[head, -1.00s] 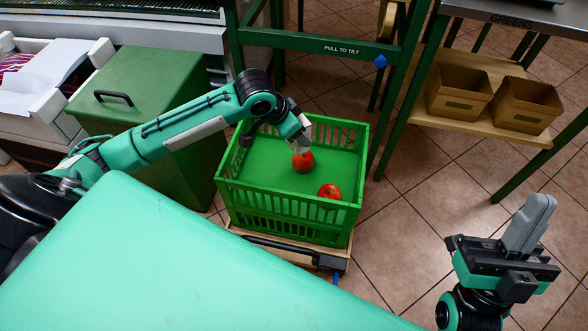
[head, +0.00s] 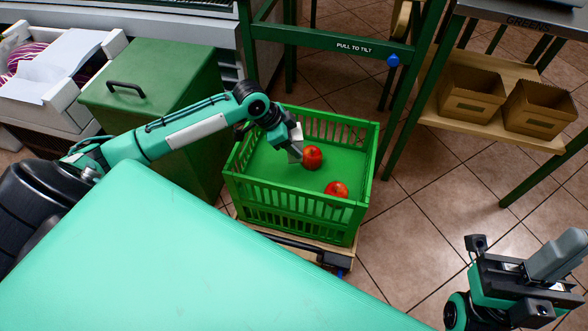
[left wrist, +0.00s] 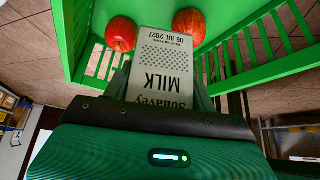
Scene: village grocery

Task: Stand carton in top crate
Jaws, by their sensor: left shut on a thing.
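The grey milk carton (left wrist: 166,65) is between the fingers of my left gripper in the left wrist view, its printed face toward the camera. I cannot tell whether the carton touches the crate floor. Two red apples lie in the crate, one (head: 312,158) close beside my left gripper and one (head: 336,189) nearer the front wall. My right gripper (head: 558,255) is at the lower right, empty, its fingers together.
The crate sits on a wooden base with a dark handle (head: 290,245). A green lidded bin (head: 150,90) stands left of it. A green frame (head: 330,45) rises behind. Two cardboard boxes (head: 470,95) sit on a shelf at right.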

